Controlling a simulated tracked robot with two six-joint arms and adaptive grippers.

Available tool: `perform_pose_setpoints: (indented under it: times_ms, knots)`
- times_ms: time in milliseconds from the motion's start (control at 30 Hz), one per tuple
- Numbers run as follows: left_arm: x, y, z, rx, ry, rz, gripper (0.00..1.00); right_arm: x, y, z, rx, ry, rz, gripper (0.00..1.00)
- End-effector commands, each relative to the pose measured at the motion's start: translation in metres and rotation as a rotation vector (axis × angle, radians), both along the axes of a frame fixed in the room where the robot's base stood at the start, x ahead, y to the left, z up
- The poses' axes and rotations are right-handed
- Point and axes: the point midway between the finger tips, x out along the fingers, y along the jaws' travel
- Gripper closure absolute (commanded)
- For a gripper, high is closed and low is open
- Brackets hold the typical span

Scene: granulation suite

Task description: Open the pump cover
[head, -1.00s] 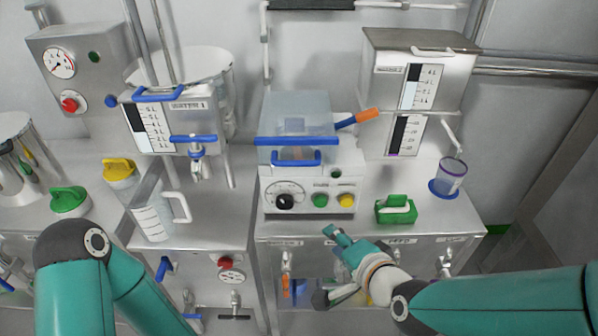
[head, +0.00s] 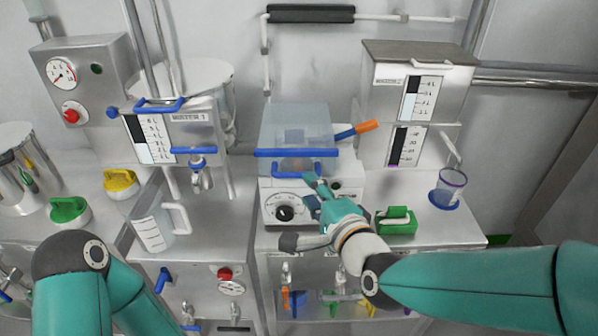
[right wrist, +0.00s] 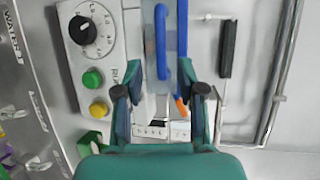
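The pump is a white box (head: 348,186) with a dial and buttons, topped by a clear bluish cover (head: 295,125). The cover looks closed. A long blue bar (head: 297,153) runs along its front edge, with a blue U-shaped handle (head: 298,171) below. My right gripper (head: 314,188) is just in front of the pump, near the handle's right end. In the right wrist view its fingers (right wrist: 161,75) are open and empty, with the blue handle (right wrist: 161,42) showing between and beyond them. I cannot tell whether they touch it. My left gripper is outside the view.
A green block-like object (head: 396,221) stands right of my right gripper. A clear jug (head: 155,222) stands left of the pump. An orange-ended lever (head: 366,127) sticks out beside the cover.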

Motion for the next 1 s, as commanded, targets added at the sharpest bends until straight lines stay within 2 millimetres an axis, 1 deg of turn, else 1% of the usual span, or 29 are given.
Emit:
perform_pose_setpoints:
  times_ms: [33, 100, 300, 500, 767, 800, 833, 967, 1000]
  knots:
    - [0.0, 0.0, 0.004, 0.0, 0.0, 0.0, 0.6, 0.011, 0.004, -0.001, 0.0, 0.003, -0.001, 0.61]
    - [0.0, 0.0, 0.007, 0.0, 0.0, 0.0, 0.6, 0.024, 0.01, -0.004, 0.0, 0.003, -0.001, 0.61]
    - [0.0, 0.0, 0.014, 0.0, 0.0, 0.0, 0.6, 0.051, 0.021, -0.009, -0.001, 0.002, -0.001, 0.61]
    - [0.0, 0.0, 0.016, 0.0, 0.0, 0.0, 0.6, 0.063, 0.027, -0.013, 0.0, 0.001, 0.0, 0.61]
    - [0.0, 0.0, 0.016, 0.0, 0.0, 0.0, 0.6, 0.065, 0.027, -0.013, 0.0, 0.0, 0.0, 0.61]
    - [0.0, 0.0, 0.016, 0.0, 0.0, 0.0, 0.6, 0.065, 0.028, -0.013, 0.0, 0.0, 0.001, 0.62]
    - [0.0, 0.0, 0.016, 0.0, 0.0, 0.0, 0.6, 0.065, 0.028, -0.013, 0.0, 0.0, 0.001, 0.67]
    - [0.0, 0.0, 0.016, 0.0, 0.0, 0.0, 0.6, 0.064, 0.028, -0.013, 0.0, 0.0, 0.001, 0.89]
    - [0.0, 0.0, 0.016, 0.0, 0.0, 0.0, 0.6, 0.064, 0.028, -0.013, 0.0, 0.001, 0.001, 0.96]
